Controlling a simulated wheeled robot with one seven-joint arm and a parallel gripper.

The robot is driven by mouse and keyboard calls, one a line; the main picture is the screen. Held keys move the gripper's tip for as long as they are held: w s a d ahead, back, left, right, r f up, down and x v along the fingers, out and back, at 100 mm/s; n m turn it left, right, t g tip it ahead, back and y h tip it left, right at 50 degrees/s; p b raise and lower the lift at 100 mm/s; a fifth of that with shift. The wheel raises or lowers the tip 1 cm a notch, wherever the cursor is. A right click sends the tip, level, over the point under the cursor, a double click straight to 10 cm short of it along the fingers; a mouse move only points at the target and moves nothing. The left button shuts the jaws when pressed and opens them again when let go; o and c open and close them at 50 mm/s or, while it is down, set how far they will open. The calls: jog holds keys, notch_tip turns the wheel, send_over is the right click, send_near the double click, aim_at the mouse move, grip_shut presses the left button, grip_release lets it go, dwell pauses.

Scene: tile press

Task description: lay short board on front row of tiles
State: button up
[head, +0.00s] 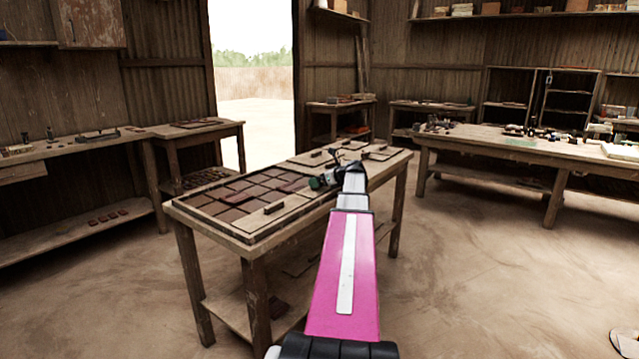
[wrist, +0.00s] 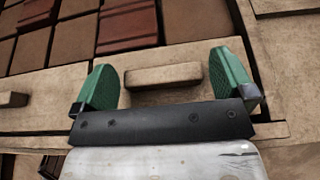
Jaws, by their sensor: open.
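My gripper (head: 318,183) is over the middle of the tile table. In the wrist view its green fingers (wrist: 163,82) are open, one at each side of a small wooden handle block (wrist: 165,75). The block is on a pale wooden board (wrist: 190,52); I cannot tell whether this is the short board, as its ends are cut off or hidden. Brown tiles (head: 232,197) lie in rows in a shallow wooden frame, left of my gripper. Another wooden handle (head: 273,207) stands on pale wood at the frame's near edge; a handle also shows at the wrist view's left edge (wrist: 12,99).
More boards with handles (head: 380,150) lie on the table's far right part. A redder, grooved piece (wrist: 126,25) lies among the tiles close to my gripper. A cluttered workbench (head: 520,148) stands at right, another (head: 70,148) at left. The floor between is clear.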

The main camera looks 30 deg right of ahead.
jog(key=v, duration=1.1)
jog(key=shift+f, duration=0.1)
